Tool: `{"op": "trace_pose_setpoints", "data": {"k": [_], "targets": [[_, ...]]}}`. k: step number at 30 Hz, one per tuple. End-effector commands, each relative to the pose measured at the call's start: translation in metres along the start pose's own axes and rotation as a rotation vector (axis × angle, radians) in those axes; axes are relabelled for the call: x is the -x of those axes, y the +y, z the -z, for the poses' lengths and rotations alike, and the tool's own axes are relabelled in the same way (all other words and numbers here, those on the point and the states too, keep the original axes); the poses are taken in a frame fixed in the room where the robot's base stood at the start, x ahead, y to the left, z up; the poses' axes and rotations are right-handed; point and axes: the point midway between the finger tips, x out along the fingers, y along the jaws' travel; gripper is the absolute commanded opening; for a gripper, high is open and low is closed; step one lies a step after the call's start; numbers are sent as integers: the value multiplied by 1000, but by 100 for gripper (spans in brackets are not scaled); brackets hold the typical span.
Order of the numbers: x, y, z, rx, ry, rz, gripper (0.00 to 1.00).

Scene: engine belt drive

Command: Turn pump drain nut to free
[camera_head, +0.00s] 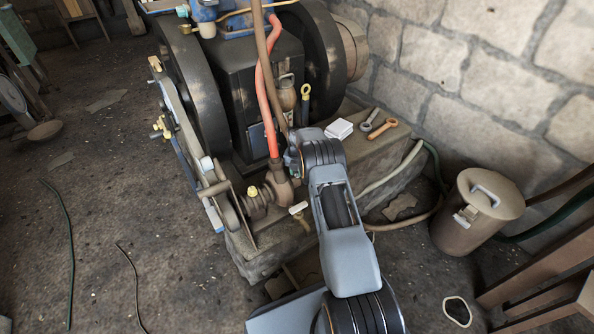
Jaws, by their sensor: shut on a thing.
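My gripper (292,158) is at the far end of my grey arm, beside the lower end of the red hose (269,110) and the brown pipe. It is small, dark and partly hidden by my wrist. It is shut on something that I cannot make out. The pump (283,188) stands low at the engine's front, below and left of my wrist, with a yellow-topped fitting (253,191) at its left. A small pale-handled fitting (298,208) sticks out just left of my forearm. I cannot pick out the drain nut for certain.
The dark engine (262,75) with large flywheels and a belt (182,120) stands behind. An orange spanner (382,128) and a white cloth (339,129) lie on the stone plinth (375,157). A lidded can (478,212) stands right, by the block wall. Floor at left is mostly clear.

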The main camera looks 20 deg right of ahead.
Motion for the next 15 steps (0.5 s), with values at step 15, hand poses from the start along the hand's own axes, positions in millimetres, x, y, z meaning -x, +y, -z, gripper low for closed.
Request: {"op": "trace_pose_setpoints", "data": {"k": [15], "targets": [[0,-1,0,195,2,1,1]]}}
